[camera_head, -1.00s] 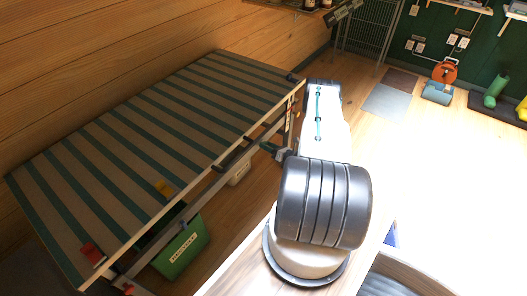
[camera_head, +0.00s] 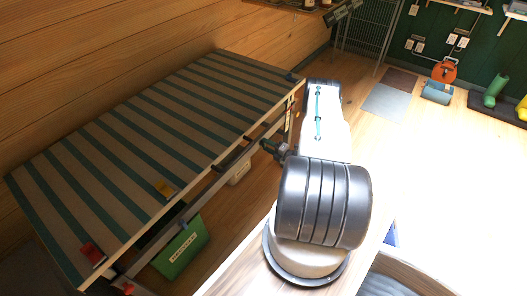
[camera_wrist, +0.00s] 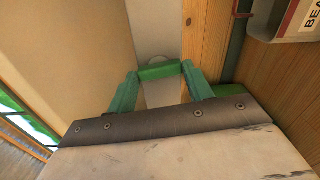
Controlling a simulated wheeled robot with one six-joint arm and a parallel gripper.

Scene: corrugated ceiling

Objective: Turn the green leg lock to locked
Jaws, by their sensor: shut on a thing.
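The green leg lock (camera_wrist: 160,71) shows in the wrist view as a short green bar across a pale grey plate. My gripper (camera_wrist: 161,76) has its two green fingers closed on the bar's ends, one on each side. In the head view my gripper (camera_head: 267,146) is at the long near side of a folding table (camera_head: 150,150) with a green and tan striped top. The lock cannot be made out there, and the exact lock angle is unclear.
A green labelled bin (camera_head: 182,250) and a white bin (camera_head: 239,172) stand under the table. Floor to the right is open, with mats (camera_head: 392,100) farther back.

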